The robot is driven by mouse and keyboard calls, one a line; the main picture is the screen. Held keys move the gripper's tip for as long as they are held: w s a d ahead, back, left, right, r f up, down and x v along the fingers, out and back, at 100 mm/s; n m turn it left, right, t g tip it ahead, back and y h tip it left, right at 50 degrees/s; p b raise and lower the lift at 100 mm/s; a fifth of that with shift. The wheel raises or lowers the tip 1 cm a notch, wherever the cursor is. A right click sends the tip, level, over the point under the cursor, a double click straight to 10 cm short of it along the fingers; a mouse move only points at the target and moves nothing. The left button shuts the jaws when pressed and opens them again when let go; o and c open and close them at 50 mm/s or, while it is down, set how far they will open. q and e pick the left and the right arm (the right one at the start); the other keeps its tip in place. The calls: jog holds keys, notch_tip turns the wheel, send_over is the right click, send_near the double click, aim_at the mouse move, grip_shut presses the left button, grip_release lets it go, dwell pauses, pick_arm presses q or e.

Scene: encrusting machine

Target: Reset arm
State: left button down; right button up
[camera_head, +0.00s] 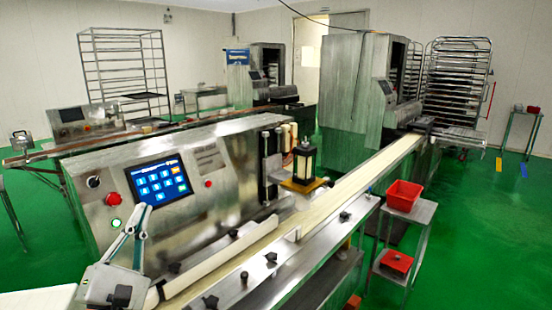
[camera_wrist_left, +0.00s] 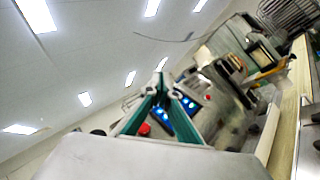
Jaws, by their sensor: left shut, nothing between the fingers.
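My left gripper (camera_head: 143,212) is at the lower left of the head view, in front of the steel encrusting machine (camera_head: 215,195). Its fingers point up and come together at the tips, shut with nothing between them. The tips show against the panel, below the lit blue touchscreen (camera_head: 158,181). In the left wrist view the green-edged fingers (camera_wrist_left: 163,88) meet in a point, with the screen and a red button behind them. My right gripper is in neither view.
A pale conveyor belt (camera_head: 345,185) runs from the machine to the back right. A red bin (camera_head: 404,195) stands on a small steel stand right of it. An empty wire rack (camera_head: 125,75) stands at the back left. Green floor is open at right.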

pick_arm(q)
jog(key=s+d+f+m+g+h, duration=0.35)
jog(key=d+f+m, duration=0.35)
jog(key=m, duration=0.4)
jog(key=s+d+f+m+g+h, duration=0.3)
jog(key=d+f+m+g+h, duration=0.3)
jog(key=m, duration=0.6)
jog(key=s+a+f+m+g+y, duration=0.1)
jog(key=s+a+f+m+y, duration=0.1)
jog(key=f, duration=0.4)
jog(key=s+a+f+m+g+y, duration=0.1)
jog(key=s+a+f+m+y, duration=0.1)
jog(key=f, duration=0.3)
jog(key=s+a+f+m+g+y, duration=0.1)
jog(key=s+a+f+m+y, duration=0.1)
jog(key=a+f+y, duration=0.2)
jog(key=shift+a+f+g, duration=0.2)
jog(key=shift+f+g, duration=0.15)
jog(key=shift+f, duration=1)
jog(key=s+a+f+m+g+y, duration=0.35)
jog(key=s+a+y, duration=0.45)
jog(key=a, duration=0.6)
jog(key=d+f+n+t+h, duration=0.3)
jog(key=d+f+h, duration=0.5)
jog(key=d+f, duration=0.7)
jog(key=shift+w+d+n, duration=0.35)
jog(key=shift+w+d, duration=0.05)
jog(key=shift+d, duration=0.3)
jog(key=shift+t, duration=0.25)
